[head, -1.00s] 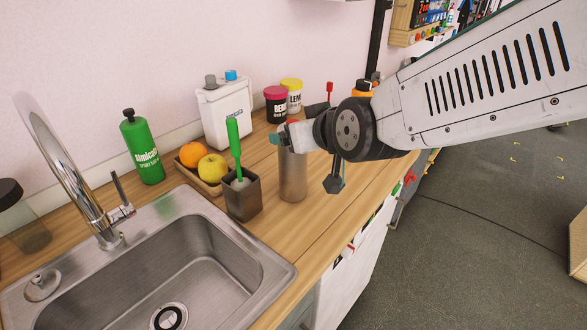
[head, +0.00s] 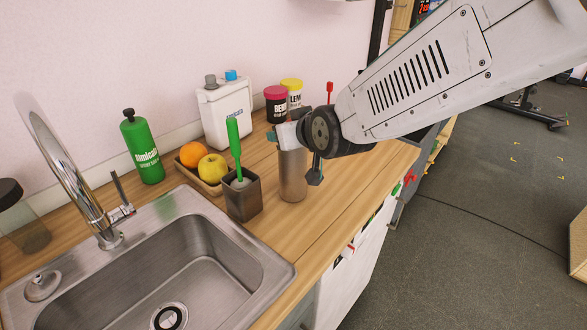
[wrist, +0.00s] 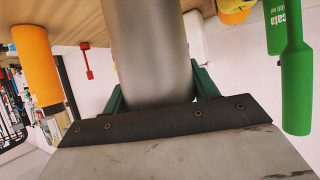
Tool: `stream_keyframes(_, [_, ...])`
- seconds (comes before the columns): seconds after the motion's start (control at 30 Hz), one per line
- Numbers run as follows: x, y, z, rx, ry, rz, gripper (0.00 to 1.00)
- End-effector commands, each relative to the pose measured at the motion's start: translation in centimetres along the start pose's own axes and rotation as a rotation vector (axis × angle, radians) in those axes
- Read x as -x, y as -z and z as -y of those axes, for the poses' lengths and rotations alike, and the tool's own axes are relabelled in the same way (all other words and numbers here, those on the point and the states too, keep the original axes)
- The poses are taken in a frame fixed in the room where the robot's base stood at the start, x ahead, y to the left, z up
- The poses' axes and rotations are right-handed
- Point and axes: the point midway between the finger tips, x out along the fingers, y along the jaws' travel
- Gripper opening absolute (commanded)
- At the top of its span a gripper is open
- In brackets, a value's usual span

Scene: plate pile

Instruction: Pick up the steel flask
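The steel flask (head: 293,176) is a tall grey cylinder, standing upright on the wooden counter right of the brush holder. My gripper (head: 279,138) is at its upper part and covers some of its top. In the wrist view the flask (wrist: 152,55) runs between the two green fingers of my gripper (wrist: 160,92), one on each side. The flask hides parts of the fingers, so I cannot see whether they press on it.
A dark holder (head: 243,203) with a green brush (head: 234,147) stands close left of the flask. Behind are a fruit tray (head: 196,180), a white container (head: 227,117) and two lidded jars (head: 277,106). The sink (head: 170,255) is front left.

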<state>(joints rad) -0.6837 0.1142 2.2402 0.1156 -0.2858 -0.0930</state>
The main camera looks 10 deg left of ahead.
Motion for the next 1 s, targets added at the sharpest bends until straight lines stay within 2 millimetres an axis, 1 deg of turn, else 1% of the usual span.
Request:
stream_keyframes(0.03, [0.0,0.0,0.0,0.000,0.000,0.000,0.41])
stream_keyframes(0.07, [0.0,0.0,0.0,0.000,0.000,0.000,0.32])
stream_keyframes(0.1, [0.0,0.0,0.0,0.000,0.000,0.000,0.21])
stream_keyframes(0.17, [0.0,0.0,0.0,0.000,0.000,0.001,0.04])
stream_keyframes(0.2, [0.0,0.0,0.0,0.000,0.000,0.001,0.00])
stream_keyframes(0.57, [0.2,0.4,0.0,0.000,0.000,-0.002,0.00])
stream_keyframes(1.0, [1.6,3.0,0.0,0.000,0.000,-0.003,0.00])
